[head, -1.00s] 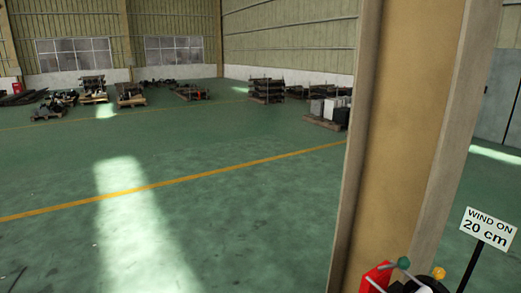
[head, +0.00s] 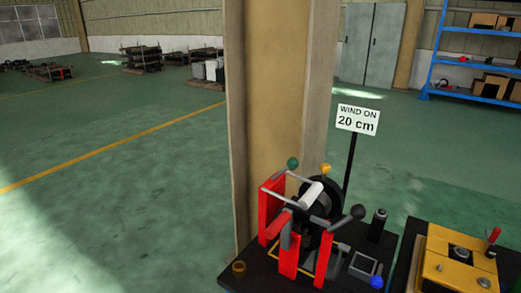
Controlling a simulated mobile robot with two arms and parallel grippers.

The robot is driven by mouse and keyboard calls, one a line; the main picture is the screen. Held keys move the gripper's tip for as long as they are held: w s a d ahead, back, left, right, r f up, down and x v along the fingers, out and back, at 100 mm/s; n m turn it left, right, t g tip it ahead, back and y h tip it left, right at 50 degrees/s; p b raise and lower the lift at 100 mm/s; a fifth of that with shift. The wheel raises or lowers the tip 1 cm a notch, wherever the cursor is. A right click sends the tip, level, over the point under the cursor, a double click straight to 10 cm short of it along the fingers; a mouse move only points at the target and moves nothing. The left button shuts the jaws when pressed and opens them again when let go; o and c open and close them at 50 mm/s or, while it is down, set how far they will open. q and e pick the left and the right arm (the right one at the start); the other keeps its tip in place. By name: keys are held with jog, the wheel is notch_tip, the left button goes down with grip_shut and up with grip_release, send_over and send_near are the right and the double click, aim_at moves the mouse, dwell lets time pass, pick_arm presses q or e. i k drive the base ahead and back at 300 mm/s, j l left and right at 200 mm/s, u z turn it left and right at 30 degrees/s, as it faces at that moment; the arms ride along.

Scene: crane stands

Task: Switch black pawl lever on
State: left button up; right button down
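A winch stand with a red frame (head: 270,212) and a dark drum stands on a black base (head: 235,277) at the lower right of the head view. A lever with a black ball knob (head: 357,211) sticks out to the right of the frame, its knob raised above the base. Other knobs on the stand are green (head: 293,163) and yellow (head: 326,168). I cannot tell the black lever's on or off state from its pose. Neither of my grippers is in view.
A sign (head: 358,120) reading "WIND ON 20 cm" rises behind the stand. A tan column (head: 275,90) stands behind it. A second stand with a yellow top (head: 435,268) is at right. A blue ball (head: 376,282) sits at the base's front. The green floor at left is open.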

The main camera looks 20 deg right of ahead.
aim_at(357, 213)
jog(key=z, duration=1.4)
